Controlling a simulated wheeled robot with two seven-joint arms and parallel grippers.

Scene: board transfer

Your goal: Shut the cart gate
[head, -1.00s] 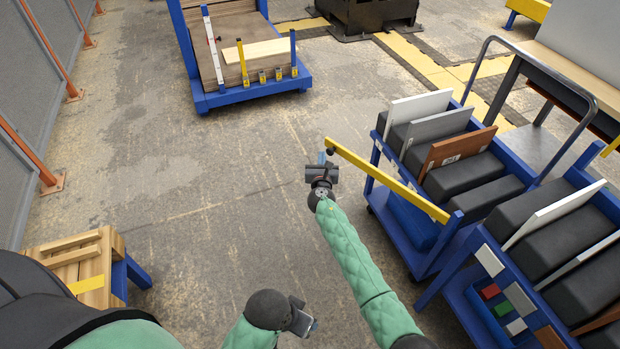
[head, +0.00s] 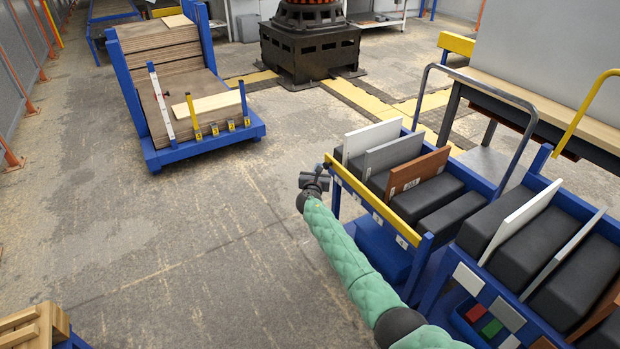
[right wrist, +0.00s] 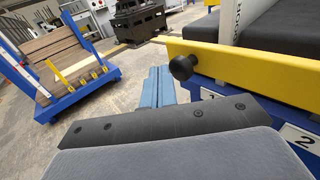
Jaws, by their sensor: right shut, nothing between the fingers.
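The cart gate is a yellow bar (head: 372,198) along the left side of the blue cart (head: 440,204). It runs close along the cart's numbered front edge; I cannot tell if it is latched. In the right wrist view the yellow gate (right wrist: 255,62) has a black round knob (right wrist: 183,67) near its free end. My right gripper (head: 319,172) is shut and empty at that free end. In the right wrist view its blue fingers (right wrist: 157,86) are just left of the knob; I cannot tell whether they touch. My left gripper is out of view.
The cart holds dark blocks with white, grey and brown boards (head: 418,171) between them. A second blue cart (head: 491,287) stands at the front right. A blue trolley (head: 208,141) with stacked sheets stands at the back left. The floor between is clear.

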